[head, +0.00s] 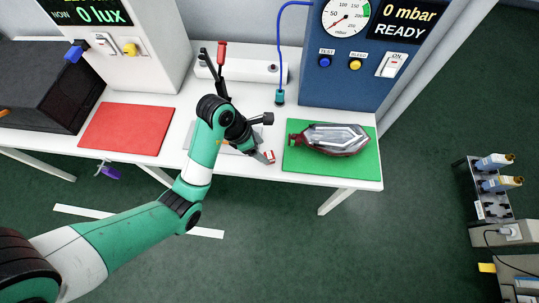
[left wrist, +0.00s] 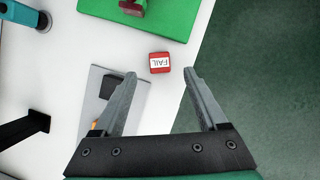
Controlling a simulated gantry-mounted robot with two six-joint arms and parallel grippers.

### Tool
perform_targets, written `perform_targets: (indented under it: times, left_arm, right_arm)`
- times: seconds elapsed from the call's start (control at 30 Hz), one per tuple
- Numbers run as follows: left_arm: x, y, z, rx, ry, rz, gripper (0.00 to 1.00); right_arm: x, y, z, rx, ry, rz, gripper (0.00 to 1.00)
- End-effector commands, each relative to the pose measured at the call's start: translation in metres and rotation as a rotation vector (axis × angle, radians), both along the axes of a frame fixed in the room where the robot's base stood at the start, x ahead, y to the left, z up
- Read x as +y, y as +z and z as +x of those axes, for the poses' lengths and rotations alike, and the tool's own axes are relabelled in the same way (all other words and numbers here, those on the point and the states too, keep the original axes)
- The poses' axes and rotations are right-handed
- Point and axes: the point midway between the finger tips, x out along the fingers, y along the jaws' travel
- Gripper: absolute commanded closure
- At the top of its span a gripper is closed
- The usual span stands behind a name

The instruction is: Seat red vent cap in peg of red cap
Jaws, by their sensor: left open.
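I cannot make out a part that is clearly the red vent cap or a peg of a red cap. A small red block (head: 268,156) with a white label lies on the white table near the front edge. In the left wrist view the block (left wrist: 159,62) reads FAIL on its label. My left gripper (left wrist: 160,74) is open and empty, with the block just beyond and between its fingertips. In the head view the left gripper (head: 262,156) is beside the block and partly hides it. My right gripper is not in view.
A tail lamp (head: 335,138) with a dark red housing lies on a green mat (head: 300,165). A red mat (head: 125,130) is at left. A grey plate (left wrist: 97,82) lies beside the block. A blue tester (head: 340,82) and a red-handled clamp (head: 221,52) stand behind.

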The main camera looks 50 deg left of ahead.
Motion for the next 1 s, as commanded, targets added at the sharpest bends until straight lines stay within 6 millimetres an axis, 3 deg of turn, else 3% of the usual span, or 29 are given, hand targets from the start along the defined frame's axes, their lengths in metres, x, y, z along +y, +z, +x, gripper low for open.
perform_targets:
  times: [0.03, 0.3, 0.57, 0.67, 0.9, 1.0]
  left_arm:
    - [-0.001, -0.015, 0.003, -0.001, -0.001, 0.001, 0.25]
    - [-0.003, -0.018, 0.007, -0.001, -0.001, 0.001, 0.25]
    - [-0.008, -0.054, 0.018, -0.001, -0.001, 0.001, 0.25]
    - [-0.01, -0.063, 0.022, 0.0, 0.0, 0.0, 0.25]
    - [-0.011, -0.062, 0.024, -0.001, 0.0, 0.0, 0.25]
    - [-0.011, -0.062, 0.024, -0.001, 0.0, 0.0, 0.43]
  right_arm:
    - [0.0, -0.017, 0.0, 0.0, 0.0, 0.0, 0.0]
    - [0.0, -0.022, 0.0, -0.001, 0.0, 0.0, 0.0]
    - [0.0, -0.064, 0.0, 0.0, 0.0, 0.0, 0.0]
    - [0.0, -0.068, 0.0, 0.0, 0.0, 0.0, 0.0]
    - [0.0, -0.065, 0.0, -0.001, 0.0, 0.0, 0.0]
    - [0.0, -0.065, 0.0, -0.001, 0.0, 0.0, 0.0]
